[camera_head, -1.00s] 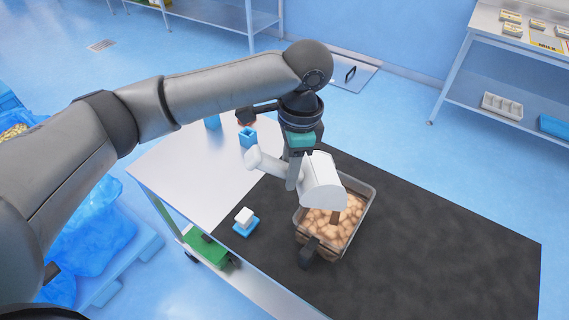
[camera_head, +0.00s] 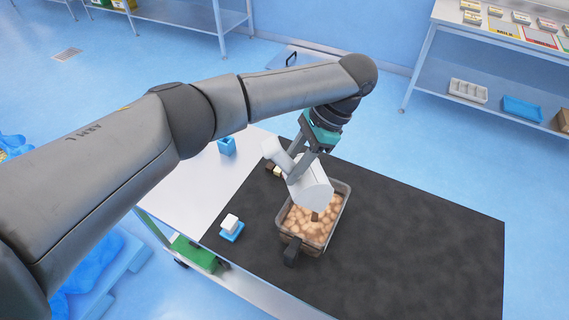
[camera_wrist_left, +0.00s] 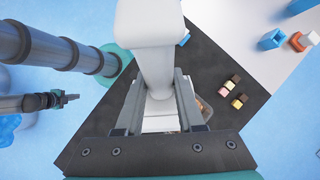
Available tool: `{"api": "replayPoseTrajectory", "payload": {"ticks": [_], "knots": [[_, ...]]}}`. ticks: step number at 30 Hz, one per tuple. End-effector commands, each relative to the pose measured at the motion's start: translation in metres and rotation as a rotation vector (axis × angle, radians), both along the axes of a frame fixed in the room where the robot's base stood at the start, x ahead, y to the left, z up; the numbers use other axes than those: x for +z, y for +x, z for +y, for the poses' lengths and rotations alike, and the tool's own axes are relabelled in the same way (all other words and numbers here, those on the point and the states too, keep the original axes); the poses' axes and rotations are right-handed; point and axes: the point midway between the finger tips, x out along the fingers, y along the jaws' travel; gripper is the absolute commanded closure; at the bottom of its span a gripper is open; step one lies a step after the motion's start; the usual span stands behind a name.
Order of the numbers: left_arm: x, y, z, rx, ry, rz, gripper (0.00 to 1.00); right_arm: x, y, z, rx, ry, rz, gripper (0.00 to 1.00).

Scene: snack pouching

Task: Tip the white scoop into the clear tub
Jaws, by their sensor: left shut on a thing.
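The white scoop (camera_head: 309,190) is in my left gripper (camera_head: 301,166), which is shut on its handle. The scoop hangs tilted, its bowl over the clear tub (camera_head: 343,205). The tub stands on the black mat and holds light brown snack pieces (camera_head: 305,225). I cannot tell whether anything is inside the scoop. In the left wrist view, the scoop's handle (camera_wrist_left: 155,65) runs between the two fingers, and only a corner of the tub (camera_wrist_left: 205,109) shows. A small dark gripper, apparently my right (camera_wrist_left: 64,98), shows at the left; its jaws are too small to read.
A blue cup (camera_head: 227,146) and a white block on a blue base (camera_head: 231,227) stand on the table left of the tub. Small brown and cream blocks (camera_head: 274,170) lie behind the scoop. The black mat (camera_head: 420,245) is clear to the right.

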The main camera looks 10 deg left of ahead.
Motion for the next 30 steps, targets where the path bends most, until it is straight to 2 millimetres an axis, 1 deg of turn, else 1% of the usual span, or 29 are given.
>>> {"api": "replayPoseTrajectory", "payload": {"ticks": [1,6,12,17,30], "knots": [[0.004,0.001,-0.003,-0.001,0.017,0.005,1.00,0.004,0.000,0.000,0.000,0.000,0.000,1.00],[0.003,0.005,-0.010,-0.002,0.058,0.031,1.00,0.003,0.000,0.001,0.000,0.001,0.000,1.00],[0.008,0.008,-0.017,0.001,0.107,0.050,1.00,0.005,0.000,0.001,0.000,0.001,-0.001,1.00],[0.004,0.011,-0.021,-0.003,0.136,0.070,1.00,-0.004,0.000,0.001,0.000,0.001,-0.001,1.00],[0.009,0.014,-0.028,-0.001,0.187,0.094,1.00,-0.015,0.000,0.001,0.001,0.001,-0.001,1.00]]}}
